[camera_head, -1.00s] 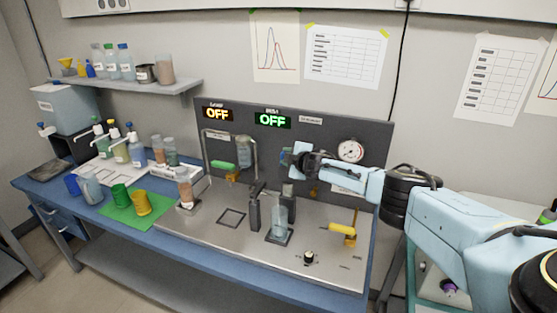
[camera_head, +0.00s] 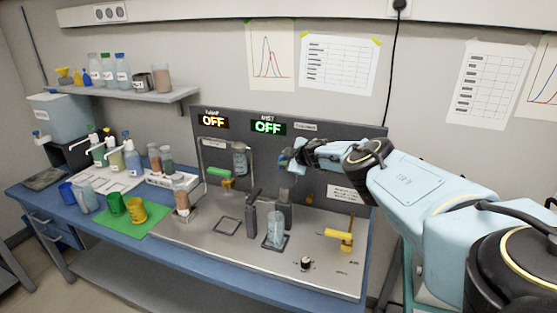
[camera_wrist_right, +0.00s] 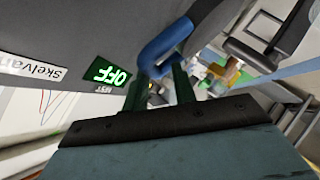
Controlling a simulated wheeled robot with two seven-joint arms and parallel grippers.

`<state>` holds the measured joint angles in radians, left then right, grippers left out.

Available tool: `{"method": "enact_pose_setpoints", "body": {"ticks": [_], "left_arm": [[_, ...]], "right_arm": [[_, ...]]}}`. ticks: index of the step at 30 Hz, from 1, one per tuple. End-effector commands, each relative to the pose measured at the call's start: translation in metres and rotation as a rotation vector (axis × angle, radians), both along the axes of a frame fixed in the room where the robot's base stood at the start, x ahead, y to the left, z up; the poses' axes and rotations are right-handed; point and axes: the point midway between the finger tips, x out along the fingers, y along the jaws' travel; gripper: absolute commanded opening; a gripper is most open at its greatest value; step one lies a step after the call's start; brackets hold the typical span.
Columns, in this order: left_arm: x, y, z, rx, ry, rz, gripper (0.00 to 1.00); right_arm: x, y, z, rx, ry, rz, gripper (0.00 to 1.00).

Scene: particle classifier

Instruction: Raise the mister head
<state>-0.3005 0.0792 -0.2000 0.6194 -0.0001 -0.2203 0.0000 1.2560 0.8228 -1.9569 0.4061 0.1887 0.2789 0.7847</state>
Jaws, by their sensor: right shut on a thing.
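My right gripper (camera_head: 291,159) is in front of the dark back panel, above the bench's steel top. In the right wrist view, its dark green fingers (camera_wrist_right: 160,86) are shut on a blue loop-shaped handle (camera_wrist_right: 166,48). In the head view the gripper mostly hides this handle. The grey mister head (camera_head: 285,188) appears just below the gripper, above a clear beaker (camera_head: 275,231). A dark grey post (camera_head: 252,218) stands to its left. My left gripper is not in view.
The mist display (camera_head: 268,127) and lamp display (camera_head: 214,122) both read OFF. A yellow valve handle (camera_head: 338,234) and a black knob (camera_head: 306,263) are at the right of the steel top. A green mat (camera_head: 150,219) with cups lies left.

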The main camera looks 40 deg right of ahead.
Motion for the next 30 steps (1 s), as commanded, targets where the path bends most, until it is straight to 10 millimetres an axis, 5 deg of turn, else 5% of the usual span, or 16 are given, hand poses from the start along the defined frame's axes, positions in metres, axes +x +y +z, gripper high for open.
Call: {"method": "enact_pose_setpoints", "body": {"ticks": [1, 19, 20, 21, 30], "left_arm": [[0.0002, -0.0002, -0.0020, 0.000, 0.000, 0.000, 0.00], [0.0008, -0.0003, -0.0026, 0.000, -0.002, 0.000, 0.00], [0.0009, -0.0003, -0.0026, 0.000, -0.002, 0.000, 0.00], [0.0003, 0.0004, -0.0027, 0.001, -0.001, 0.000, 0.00], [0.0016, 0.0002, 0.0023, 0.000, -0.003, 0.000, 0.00]], "right_arm": [[-0.0022, 0.0089, -0.0167, 0.011, 0.027, 0.018, 0.00], [-0.0063, 0.0015, -0.0167, 0.021, 0.032, 0.008, 0.00], [-0.0064, 0.0014, -0.0167, 0.021, 0.032, 0.008, 0.29], [-0.0065, 0.0013, -0.0168, 0.019, 0.033, 0.007, 0.34], [-0.0088, 0.0011, -0.0152, 0.018, 0.034, 0.007, 0.36]]}}
